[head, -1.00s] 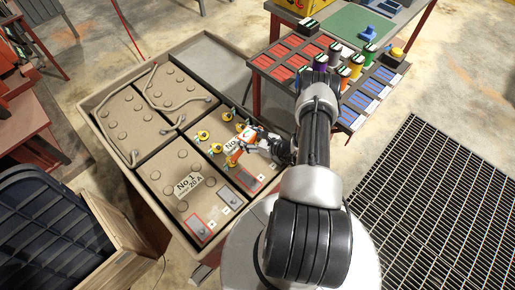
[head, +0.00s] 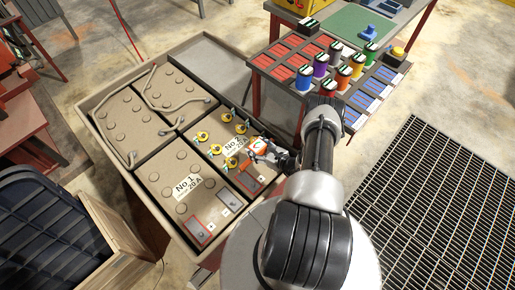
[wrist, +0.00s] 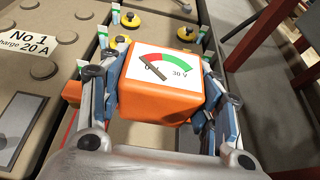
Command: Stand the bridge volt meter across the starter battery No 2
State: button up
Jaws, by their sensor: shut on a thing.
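The bridge volt meter (head: 257,147) is an orange block with a white dial, a red and green arc and "30 V". In the wrist view, its dial face (wrist: 166,66) is turned up towards the camera. My gripper (head: 263,150) is shut on it, one finger on each side; an orange part (wrist: 72,92) sticks out left past the left finger. The starter battery No 2 (head: 234,148) is a tan block with a white label, yellow caps and terminal plates at its near end. The meter is over its right side; I cannot tell whether they touch.
Battery No 1 (head: 187,187) lies left of No 2 in the same tan tray (head: 88,107). Several yellow caps (head: 202,136) with upright green-tipped pieces stand on No 2. A rack of coloured pots (head: 320,65) and a table leg are close on the right.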

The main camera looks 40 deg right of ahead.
jog(key=shift+f+b, duration=1.85)
jog(key=shift+f, duration=1.5)
jog(key=o, duration=1.3)
jog(key=shift+o, duration=0.2)
jog(key=v, duration=1.2)
